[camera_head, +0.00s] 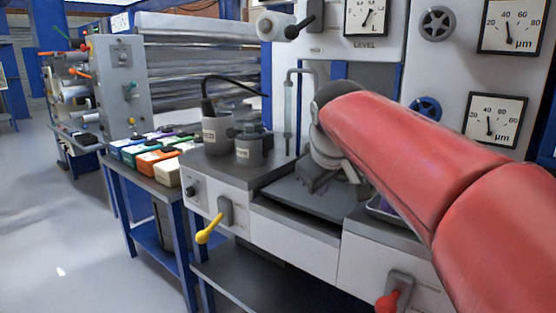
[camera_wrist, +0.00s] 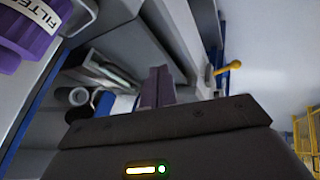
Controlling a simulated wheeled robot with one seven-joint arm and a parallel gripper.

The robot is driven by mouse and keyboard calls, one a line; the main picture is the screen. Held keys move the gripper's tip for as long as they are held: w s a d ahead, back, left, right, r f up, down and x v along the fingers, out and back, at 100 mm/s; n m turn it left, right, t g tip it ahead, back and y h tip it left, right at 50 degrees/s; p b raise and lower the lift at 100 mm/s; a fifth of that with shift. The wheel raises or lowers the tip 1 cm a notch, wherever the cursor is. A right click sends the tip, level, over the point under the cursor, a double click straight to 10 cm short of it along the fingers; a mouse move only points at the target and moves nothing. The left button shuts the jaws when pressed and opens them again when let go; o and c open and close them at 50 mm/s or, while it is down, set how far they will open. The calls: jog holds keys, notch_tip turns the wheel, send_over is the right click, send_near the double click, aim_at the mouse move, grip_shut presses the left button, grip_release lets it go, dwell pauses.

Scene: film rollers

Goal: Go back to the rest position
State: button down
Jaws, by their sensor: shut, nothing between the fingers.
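My red arm reaches in from the right in the head view. My gripper (camera_head: 318,182) is at its end, over the dark worktop (camera_head: 285,195) of the grey machine, and the arm's grey wrist partly hides it. In the wrist view my gripper (camera_wrist: 158,72) shows two narrow fingers side by side, shut and empty, above its dark housing. A purple cylinder labelled FILTER (camera_wrist: 28,38) is at the upper left of that view, apart from the fingers.
A grey pot (camera_head: 216,135) and a lidded grey jar (camera_head: 249,150) stand left of my gripper. A yellow lever (camera_head: 210,228) and a red lever (camera_head: 388,300) stick out from the machine's front. Several coloured boxes (camera_head: 150,160) sit on a side table. Open floor (camera_head: 60,220) lies left.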

jog(key=s+d+f+m, duration=0.3)
jog(key=s+f, duration=0.6)
jog(key=s, duration=0.2)
jog(key=s+d+f+m+g, duration=0.1)
jog(key=s+d+f+m, duration=0.2)
jog(key=s+f, duration=0.6)
jog(key=s+m, duration=0.1)
jog(key=s, duration=0.2)
jog(key=shift+s+d+f, duration=0.3)
jog(key=shift+d+f, duration=0.1)
